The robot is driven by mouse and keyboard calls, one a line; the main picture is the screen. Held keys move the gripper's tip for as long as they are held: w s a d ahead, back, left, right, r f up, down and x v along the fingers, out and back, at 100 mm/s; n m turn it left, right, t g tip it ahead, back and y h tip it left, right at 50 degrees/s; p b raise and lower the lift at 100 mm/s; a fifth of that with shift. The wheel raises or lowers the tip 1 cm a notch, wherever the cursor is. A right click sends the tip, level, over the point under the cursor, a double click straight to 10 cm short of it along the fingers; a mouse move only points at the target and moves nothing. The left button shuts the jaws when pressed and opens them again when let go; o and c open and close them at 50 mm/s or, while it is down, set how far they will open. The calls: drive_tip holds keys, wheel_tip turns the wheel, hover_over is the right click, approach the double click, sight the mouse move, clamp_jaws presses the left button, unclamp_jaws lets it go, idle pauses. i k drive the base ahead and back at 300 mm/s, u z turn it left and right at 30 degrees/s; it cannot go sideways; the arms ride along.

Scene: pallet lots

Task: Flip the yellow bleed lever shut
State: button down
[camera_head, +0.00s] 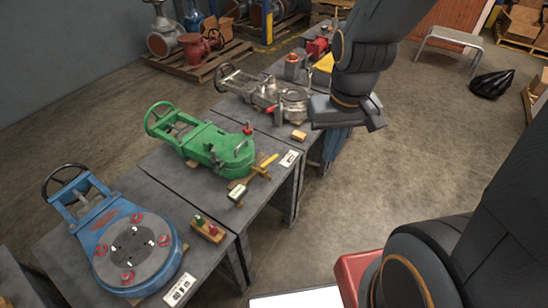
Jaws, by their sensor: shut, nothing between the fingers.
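The yellow lever (269,160) is a small bar at the right front edge of the green valve (210,144), angled up to the right. It sits by a small brass-coloured fitting that is too small to make out. My gripper (347,116) hangs at the end of my dark arm, above and to the right of the lever and apart from it. It is shut and empty; its fingertips are hard to make out.
The green valve lies on a grey bench (168,165) with white label plates. A blue valve (125,240) is on the nearer bench, and a silver valve (270,96) on the farther one. A small wooden block (299,136) lies near the bench edge. Concrete floor is open to the right.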

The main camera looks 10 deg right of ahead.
sight(262, 166)
drive_tip(key=u, duration=1.25)
drive_tip(key=k, duration=0.45)
drive_tip(key=z, duration=1.35)
